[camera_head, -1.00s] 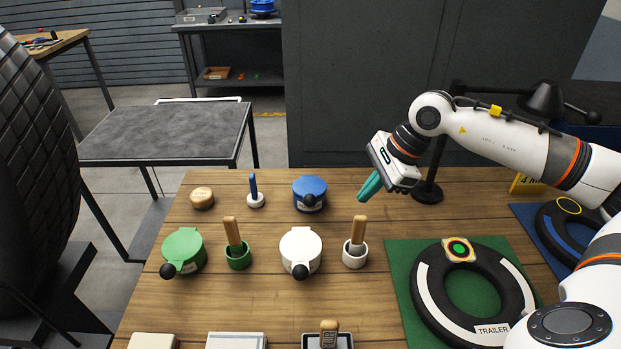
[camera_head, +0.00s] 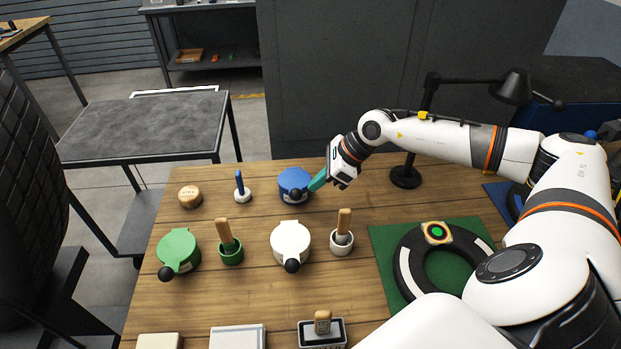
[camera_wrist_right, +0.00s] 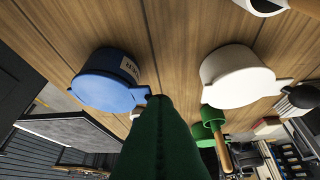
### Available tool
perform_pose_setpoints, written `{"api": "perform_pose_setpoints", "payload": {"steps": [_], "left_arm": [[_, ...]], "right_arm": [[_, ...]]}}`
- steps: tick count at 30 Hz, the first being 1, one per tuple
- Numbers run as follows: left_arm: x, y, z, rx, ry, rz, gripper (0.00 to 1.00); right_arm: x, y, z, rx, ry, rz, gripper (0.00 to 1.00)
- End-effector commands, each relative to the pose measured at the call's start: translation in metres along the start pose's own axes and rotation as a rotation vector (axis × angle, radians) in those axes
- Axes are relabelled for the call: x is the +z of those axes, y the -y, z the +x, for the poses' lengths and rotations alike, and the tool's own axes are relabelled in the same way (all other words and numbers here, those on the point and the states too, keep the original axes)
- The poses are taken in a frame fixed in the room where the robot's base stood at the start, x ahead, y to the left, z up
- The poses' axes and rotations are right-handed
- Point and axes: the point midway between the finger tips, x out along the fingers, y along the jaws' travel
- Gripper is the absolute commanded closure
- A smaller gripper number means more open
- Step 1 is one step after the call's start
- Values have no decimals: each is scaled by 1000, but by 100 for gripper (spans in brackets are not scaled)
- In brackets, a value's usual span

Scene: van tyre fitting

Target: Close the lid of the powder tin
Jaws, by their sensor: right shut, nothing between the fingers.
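Three round lidded tins stand on the wooden table: a blue one (camera_head: 294,181), a white one (camera_head: 290,240) and a green one (camera_head: 179,249). In the right wrist view the fingers (camera_wrist_right: 160,125) lie between the blue tin (camera_wrist_right: 108,82) and white tin (camera_wrist_right: 236,78).
A green cup (camera_head: 231,254) and a white cup (camera_head: 342,242) with wooden handles, a blue-handled tool (camera_head: 241,188) and a small wooden pot (camera_head: 190,196) stand around the tins. A tyre (camera_head: 408,262) lies on a green mat at right. A lamp (camera_head: 405,176) stands behind my right arm.

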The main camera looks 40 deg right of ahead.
Motion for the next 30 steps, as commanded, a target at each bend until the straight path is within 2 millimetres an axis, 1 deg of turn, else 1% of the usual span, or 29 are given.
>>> {"api": "perform_pose_setpoints", "payload": {"steps": [1, 6, 17, 20, 25, 30], "left_arm": [[0, 0, -6, 0, 0, 0, 50], [1, 0, -9, 0, 0, 0, 50], [1, 0, -9, 0, 0, 0, 50], [0, 0, -4, 0, 0, 0, 50], [-2, 0, 14, 0, 0, 0, 50], [-2, 0, 12, 0, -1, 0, 50]], "right_arm": [[-5, 0, 4, -2, -3, 0, 100], [-7, 0, 17, 0, 0, 1, 100], [-7, 0, 20, 0, 1, 0, 100], [-5, 1, 24, -1, 1, -1, 100], [1, 5, 39, -1, 1, 0, 100], [0, 7, 39, -5, 4, 1, 100]]}}
